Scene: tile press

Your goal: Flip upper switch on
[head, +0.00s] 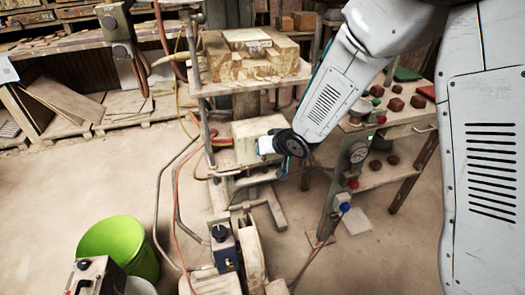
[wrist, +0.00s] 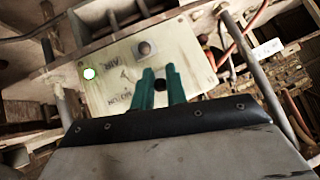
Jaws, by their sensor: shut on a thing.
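A pale control panel (wrist: 120,75) fills the middle of the wrist view, with the worn labels AIR and MOTOR. One switch (wrist: 145,48) sits near its top in the picture, clear of my fingers. My gripper (wrist: 160,80) has its two green fingers shut on a second, dark switch (wrist: 160,86), nearer the picture's bottom and to the right of MOTOR. Which way either switch is set cannot be told. In the head view, my arm reaches down to mid-picture and my fingertips cannot be made out.
Metal posts and hoses flank the panel in the wrist view. In the head view, the press stand (head: 253,83) is beside my arm, and a stand with a gauge (head: 358,153) is to the right. A green bucket (head: 117,246) stands front left. Floor between is open.

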